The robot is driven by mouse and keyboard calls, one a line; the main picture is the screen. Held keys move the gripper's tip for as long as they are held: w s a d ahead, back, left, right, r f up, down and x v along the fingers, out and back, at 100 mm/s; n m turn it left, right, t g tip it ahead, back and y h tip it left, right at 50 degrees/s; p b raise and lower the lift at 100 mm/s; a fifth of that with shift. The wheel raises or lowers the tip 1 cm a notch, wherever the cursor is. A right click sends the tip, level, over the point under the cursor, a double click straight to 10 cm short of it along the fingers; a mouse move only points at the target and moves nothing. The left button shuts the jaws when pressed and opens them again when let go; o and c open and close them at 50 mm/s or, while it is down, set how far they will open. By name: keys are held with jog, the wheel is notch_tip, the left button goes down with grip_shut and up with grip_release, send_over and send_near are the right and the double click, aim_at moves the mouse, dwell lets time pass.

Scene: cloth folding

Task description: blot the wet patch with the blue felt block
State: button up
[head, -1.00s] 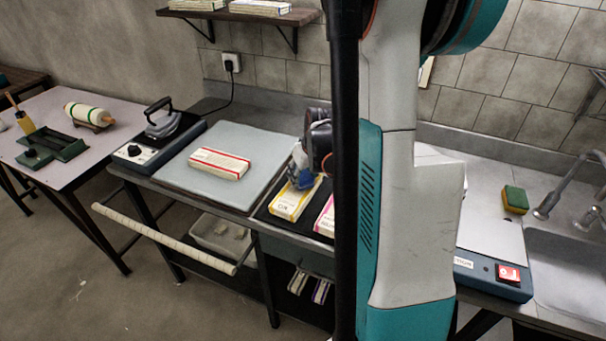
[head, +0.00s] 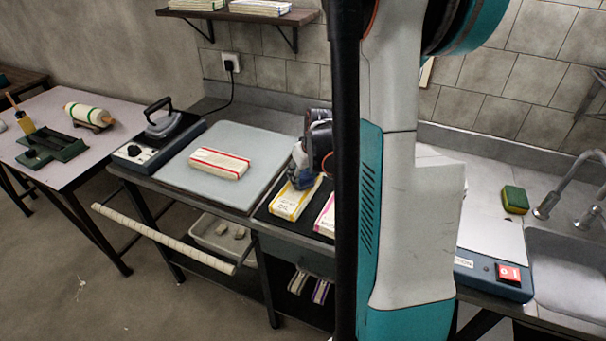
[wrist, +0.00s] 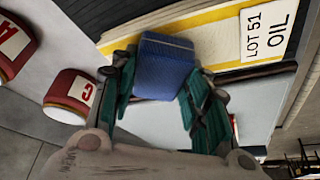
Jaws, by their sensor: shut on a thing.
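My gripper (wrist: 160,88) is shut on the blue felt block (wrist: 166,62), with one teal finger on each side of it. In the wrist view the block overlaps the yellow-striped folded cloth (wrist: 215,40), which bears a label reading "LOT 51 OIL". I cannot tell whether block and cloth touch. In the head view my gripper (head: 302,178) is over the back part of the same yellow-edged cloth (head: 287,208), on a dark surface. My arm and a black post hide part of this area. I cannot make out a wet patch in either view.
A pink-edged cloth (head: 326,215) lies just right of the yellow one. A red-striped cloth (head: 219,163) lies on the pale board (head: 180,180). An iron (head: 163,122) stands at left. Red containers (wrist: 72,95) show in the wrist view. A sponge (head: 515,199) sits by the sink.

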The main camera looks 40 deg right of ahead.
jog(key=shift+r+p, duration=2.5)
jog(key=shift+r, duration=1)
